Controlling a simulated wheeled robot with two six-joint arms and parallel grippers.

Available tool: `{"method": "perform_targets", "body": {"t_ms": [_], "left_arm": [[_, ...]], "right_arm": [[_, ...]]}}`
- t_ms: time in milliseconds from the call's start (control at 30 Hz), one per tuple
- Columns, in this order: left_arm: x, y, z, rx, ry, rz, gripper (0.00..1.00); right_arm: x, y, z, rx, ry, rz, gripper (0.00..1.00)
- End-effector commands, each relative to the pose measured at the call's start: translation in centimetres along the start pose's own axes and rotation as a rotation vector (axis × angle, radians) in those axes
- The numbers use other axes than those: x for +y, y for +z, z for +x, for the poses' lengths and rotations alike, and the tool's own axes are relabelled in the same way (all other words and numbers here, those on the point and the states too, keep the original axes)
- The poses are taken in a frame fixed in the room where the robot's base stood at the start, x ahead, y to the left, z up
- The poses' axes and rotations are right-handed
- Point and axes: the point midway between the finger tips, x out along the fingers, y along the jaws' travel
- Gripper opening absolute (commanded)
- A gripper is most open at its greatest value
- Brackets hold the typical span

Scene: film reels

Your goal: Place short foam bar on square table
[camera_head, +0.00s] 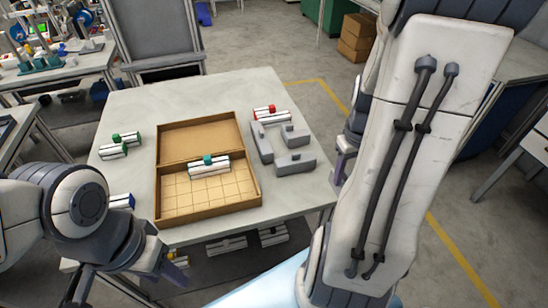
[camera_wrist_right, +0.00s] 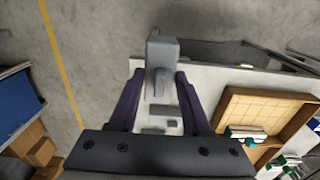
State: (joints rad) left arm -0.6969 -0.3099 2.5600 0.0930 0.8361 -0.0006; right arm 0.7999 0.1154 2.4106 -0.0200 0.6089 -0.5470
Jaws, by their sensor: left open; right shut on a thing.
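My right gripper (camera_wrist_right: 161,78) is shut on a grey foam bar (camera_wrist_right: 163,48), which shows between its purple fingers in the right wrist view. In the head view my right arm hides the bar; a purple finger shows beside the table's right edge. The pale, roughly square table (camera_head: 125,95) stands in front of me. Other grey foam pieces lie on its right side: a long one (camera_head: 261,144), a small block (camera_head: 296,137) and a bar with a raised end (camera_head: 295,163). My left gripper (camera_head: 128,283) is open and empty, low at the table's near left edge.
An open wooden box (camera_head: 200,137) with a grid fills the table's middle; a white bar with a green piece (camera_head: 208,168) lies in it. Similar bars with green (camera_head: 120,145) and red (camera_head: 268,115) pieces lie left and right. Several bars show below the table's near edge.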

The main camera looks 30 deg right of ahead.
Motion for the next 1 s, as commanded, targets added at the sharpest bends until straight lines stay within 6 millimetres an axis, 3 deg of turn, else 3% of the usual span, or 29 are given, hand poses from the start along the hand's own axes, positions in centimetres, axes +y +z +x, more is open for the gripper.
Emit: {"method": "perform_targets", "body": {"t_ms": [533, 733, 1000], "left_arm": [[0.1, -0.1, -0.9, 0.000, 0.000, 0.000, 0.50], [0.1, -0.1, -1.1, 0.000, 0.000, 0.000, 0.50], [0.1, -0.1, -1.4, 0.000, 0.000, 0.000, 0.50]], "right_arm": [[-4.7, -9.3, 6.1, -0.002, 0.000, -0.004, 0.00], [-5.3, -10.4, 7.2, -0.001, 0.000, 0.000, 0.00], [-5.3, -10.4, 10.7, -0.002, -0.001, 0.000, 0.00]]}}
